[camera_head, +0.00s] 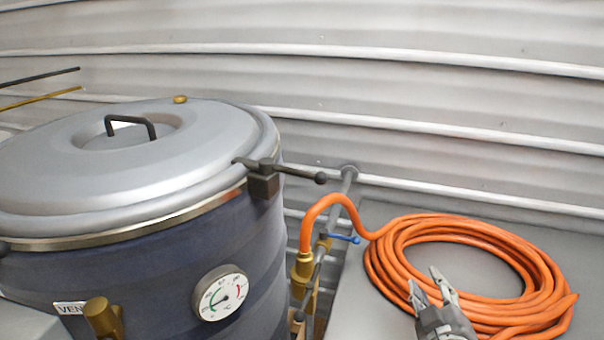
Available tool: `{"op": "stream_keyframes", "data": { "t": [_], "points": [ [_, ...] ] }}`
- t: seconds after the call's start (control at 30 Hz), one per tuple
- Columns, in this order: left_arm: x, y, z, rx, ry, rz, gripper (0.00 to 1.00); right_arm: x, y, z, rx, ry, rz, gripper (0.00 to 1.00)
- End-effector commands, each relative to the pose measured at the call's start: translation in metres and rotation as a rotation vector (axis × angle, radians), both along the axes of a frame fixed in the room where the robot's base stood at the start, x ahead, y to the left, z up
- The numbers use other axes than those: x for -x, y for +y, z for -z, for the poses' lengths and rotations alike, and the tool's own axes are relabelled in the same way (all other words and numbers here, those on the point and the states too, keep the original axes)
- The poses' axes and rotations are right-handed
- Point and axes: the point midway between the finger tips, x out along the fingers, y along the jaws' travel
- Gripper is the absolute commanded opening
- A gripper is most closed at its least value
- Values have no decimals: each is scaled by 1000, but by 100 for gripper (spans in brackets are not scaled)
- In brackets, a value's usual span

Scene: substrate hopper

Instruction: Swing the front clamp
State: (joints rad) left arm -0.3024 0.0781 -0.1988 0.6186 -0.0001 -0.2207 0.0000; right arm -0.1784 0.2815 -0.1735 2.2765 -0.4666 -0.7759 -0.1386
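A dark clamp (263,183) sits on the right side of the rim of the blue hopper vessel (150,275). Its bar points right and ends in a ball knob (320,178). The vessel's grey lid (200,165) rests on the rim and has a black handle. A small dark part (3,248) shows at the left edge by the rim; I cannot tell whether it is another clamp. My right gripper (424,281) is at the lower right, in front of the hose coil, its fingers apart and nothing between them. It is well apart from the clamp. My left gripper is not in view.
An orange hose (455,229) lies coiled on a grey surface (390,209) at right. It runs to a brass fitting (302,275) near a blue valve lever (344,239). A dial gauge (221,293) and brass stub (102,317) stick out in front. A corrugated wall stands behind.

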Motion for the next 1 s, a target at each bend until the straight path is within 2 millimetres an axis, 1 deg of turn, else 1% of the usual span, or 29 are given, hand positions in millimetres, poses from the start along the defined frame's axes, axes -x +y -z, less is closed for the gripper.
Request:
{"op": "stream_keyframes", "data": {
  "t": [0.03,0.07,0.1,0.17,0.2,0.27,0.3,0.4,0.5,0.53,0.6,0.67,0.7,0.8,0.9,1.0],
  "points": [
    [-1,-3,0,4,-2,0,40,-17,4,-36,94,-120,-39,34],
    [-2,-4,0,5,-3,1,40,-25,8,-56,151,-189,-63,34],
    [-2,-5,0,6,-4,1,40,-33,15,-81,231,-277,-96,34],
    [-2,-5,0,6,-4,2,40,-42,27,-117,354,-404,-146,34],
    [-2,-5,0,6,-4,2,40,-45,37,-139,439,-485,-179,34],
    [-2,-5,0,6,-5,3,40,-48,54,-168,571,-602,-233,34],
    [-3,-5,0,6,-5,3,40,-48,65,-185,661,-674,-268,34],
    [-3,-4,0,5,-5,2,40,-45,95,-217,897,-839,-361,34],
    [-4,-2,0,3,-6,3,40,-41,124,-233,1144,-976,-462,34],
    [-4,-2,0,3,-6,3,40,-40,132,-235,1220,-1009,-492,34],
    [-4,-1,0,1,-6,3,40,-39,145,-235,1391,-1074,-566,34],
    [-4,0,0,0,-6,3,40,-40,153,-232,1529,-1112,-626,34],
    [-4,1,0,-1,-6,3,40,-41,156,-228,1611,-1129,-666,34],
    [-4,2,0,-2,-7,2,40,-45,158,-218,1785,-1149,-752,34],
    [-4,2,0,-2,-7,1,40,-49,155,-210,1900,-1150,-815,34],
    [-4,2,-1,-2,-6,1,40,-51,154,-206,1960,-1146,-850,34]
  ]
}}
